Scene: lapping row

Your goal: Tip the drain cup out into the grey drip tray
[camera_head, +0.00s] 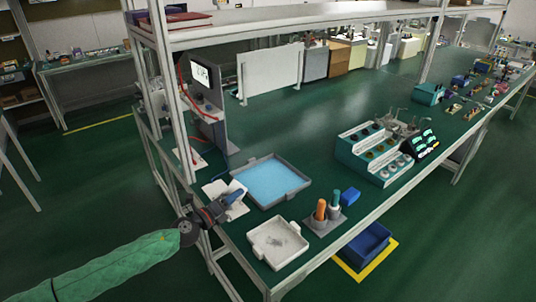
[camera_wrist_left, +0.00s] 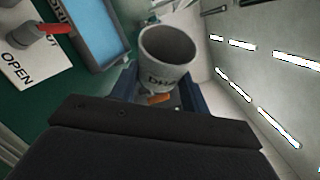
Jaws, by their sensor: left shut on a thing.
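The drain cup (camera_wrist_left: 166,57) is a grey cup with dark letters on its side, partly hidden. In the left wrist view I look into its open mouth; I cannot tell what it holds. My left gripper (camera_head: 232,203) has blue fingers and is shut on the cup, above the table's left end. A grey-rimmed tray with a light blue inside (camera_head: 246,193) lies just right of the gripper. It also shows at the top left of the left wrist view (camera_wrist_left: 122,40), with a partly cut-off label beside it. My right gripper is out of view.
A pale tray (camera_head: 262,250) lies near the front edge, beside a holder with orange and teal handles (camera_head: 335,222). A white sheet marked OPEN (camera_wrist_left: 22,62) lies under a red lever (camera_wrist_left: 52,28). A grey stand with a screen (camera_head: 207,95) rises behind.

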